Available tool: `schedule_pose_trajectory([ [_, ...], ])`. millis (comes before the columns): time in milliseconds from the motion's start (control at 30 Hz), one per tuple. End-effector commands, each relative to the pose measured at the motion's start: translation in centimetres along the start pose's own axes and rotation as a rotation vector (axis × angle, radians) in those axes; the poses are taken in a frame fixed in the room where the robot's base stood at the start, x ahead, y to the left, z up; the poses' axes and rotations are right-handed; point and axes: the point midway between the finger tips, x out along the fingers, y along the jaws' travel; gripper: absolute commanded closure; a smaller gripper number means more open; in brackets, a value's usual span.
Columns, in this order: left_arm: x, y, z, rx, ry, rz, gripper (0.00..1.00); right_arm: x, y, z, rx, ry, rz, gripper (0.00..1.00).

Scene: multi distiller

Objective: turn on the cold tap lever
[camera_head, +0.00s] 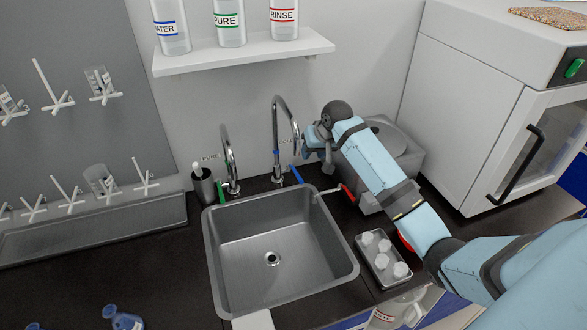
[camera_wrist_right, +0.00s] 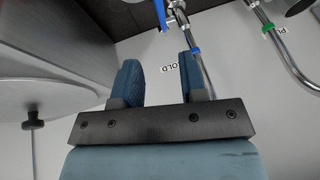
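The cold tap (camera_head: 276,130) is a tall curved metal spout behind the sink. Its blue lever (camera_head: 296,173) points down and forward on the right side of the tap base. In the right wrist view the blue lever (camera_wrist_right: 160,14) shows at the top, past the fingertips, and the cold tap (camera_wrist_right: 203,72) runs behind the right-hand finger. My right gripper (camera_head: 311,143) is just right of the spout, above the lever; its two blue fingers (camera_wrist_right: 160,72) are apart with nothing between them. A partly covered "COLD" label (camera_wrist_right: 178,73) is on the wall. My left gripper is not in view.
The pure tap (camera_head: 229,160) with a green lever stands to the left, beside a dark cup (camera_head: 204,186). The steel sink (camera_head: 270,290) is in front. A grey box-shaped unit (camera_head: 408,160) with a red-handled valve (camera_head: 346,192) is right. A bottle shelf (camera_head: 250,54) hangs above.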

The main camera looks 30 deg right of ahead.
Motion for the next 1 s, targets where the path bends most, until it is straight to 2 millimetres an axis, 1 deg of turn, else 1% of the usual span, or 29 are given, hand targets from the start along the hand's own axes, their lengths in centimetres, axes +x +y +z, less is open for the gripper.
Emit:
schedule_pose_trajectory([
  [167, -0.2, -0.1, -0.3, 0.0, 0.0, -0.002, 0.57, 3.0, -0.1, 0.1, 0.0, -0.004, -0.002, 0.61],
  [400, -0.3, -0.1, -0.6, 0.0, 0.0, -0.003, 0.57, 8.2, -0.1, 0.2, 0.0, -0.004, 0.0, 0.61],
  [500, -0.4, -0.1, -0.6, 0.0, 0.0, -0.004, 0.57, 10.1, -0.1, 0.1, 0.0, -0.004, -0.001, 0.61],
  [600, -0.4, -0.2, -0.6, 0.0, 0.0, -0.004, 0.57, 11.4, -0.1, 0.1, -0.002, -0.003, 0.0, 0.61],
  [700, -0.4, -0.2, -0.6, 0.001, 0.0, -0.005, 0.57, 12.4, -0.1, 0.1, -0.002, -0.002, 0.001, 0.61],
  [800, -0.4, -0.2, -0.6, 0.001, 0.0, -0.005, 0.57, 12.9, -0.1, 0.1, -0.002, -0.001, 0.001, 0.61],
  [1000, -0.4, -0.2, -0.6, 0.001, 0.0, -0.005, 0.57, 13.1, -0.1, 0.1, -0.003, 0.0, 0.0, 0.61],
])
